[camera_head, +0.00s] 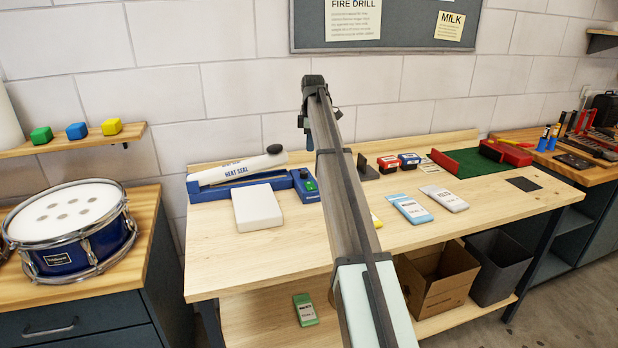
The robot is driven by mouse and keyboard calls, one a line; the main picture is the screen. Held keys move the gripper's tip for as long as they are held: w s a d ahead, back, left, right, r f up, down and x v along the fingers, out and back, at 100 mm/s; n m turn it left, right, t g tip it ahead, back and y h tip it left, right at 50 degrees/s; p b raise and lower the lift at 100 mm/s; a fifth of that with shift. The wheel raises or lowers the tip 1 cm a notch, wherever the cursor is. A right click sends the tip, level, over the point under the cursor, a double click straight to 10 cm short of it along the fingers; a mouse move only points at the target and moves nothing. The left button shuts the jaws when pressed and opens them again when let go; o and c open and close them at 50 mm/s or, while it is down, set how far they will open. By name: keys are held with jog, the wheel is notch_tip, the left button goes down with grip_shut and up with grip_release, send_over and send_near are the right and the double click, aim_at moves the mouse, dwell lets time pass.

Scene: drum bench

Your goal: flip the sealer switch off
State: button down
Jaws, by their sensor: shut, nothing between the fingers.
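The heat sealer (236,172), with a white arm marked HEAT SEAL and a blue base, lies at the back left of the bench. At the right end of its base is a blue box with a green switch (310,185). Whether the switch is on or off is too small to tell. My gripper (307,132) is dark and small, at the far end of my arm, seen above and beside the switch box against the wall. It is shut and holds nothing. Its fingertips are partly hidden, and I cannot tell their distance from the switch.
A white block (257,207) lies in front of the sealer. My arm hides the bench's middle. A drum (68,226) stands at left.

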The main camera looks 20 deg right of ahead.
aim_at(309, 183)
jog(key=n, duration=0.3)
jog(key=shift+n, duration=0.3)
jog(key=f, duration=0.4)
jog(key=w+f, duration=0.1)
jog(key=f, duration=0.4)
jog(key=w+f, duration=0.1)
jog(key=f, duration=0.4)
dwell(0.3)
jog(key=shift+f, duration=0.2)
jog(key=shift+s, duration=0.15)
